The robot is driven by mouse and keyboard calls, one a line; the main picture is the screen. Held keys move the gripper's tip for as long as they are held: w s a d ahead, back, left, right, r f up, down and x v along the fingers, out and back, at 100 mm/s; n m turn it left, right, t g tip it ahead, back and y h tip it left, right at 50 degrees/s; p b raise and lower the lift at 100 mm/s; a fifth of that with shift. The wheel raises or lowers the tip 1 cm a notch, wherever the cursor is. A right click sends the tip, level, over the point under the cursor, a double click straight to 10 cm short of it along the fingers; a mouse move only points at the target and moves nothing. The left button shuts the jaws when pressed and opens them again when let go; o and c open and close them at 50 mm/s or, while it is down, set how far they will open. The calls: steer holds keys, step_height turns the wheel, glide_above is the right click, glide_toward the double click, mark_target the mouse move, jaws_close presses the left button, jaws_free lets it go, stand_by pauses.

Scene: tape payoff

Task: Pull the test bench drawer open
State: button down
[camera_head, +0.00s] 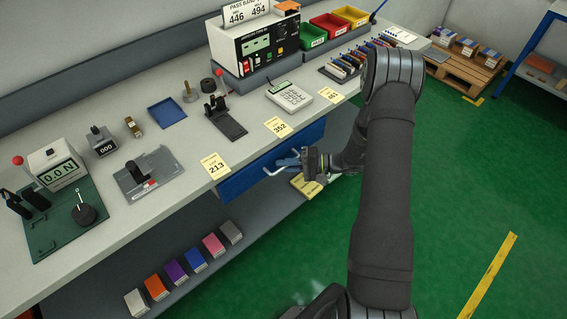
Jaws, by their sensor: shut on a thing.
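The test bench drawer (240,182) has a blue front, set under the bench top's front edge. It looks closed or nearly closed; the far part of its front is partly hidden behind my arm and gripper.
The grey bench top (185,205) carries a calculator (289,96), a black lever press (224,117), a force gauge (56,167) and yellow number cards (215,166). Below, a shelf (92,298) holds several coloured boxes.

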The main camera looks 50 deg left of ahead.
steer(key=d, duration=2.2)
steer(key=shift+d, duration=0.35)
steer(key=c, duration=1.5)
jaws_free()
steer(key=v, duration=1.7)
steer(key=shift+w+d+f, duration=0.1)
steer(key=shift+w+d, duration=0.05)
steer(key=shift+d, duration=0.05)
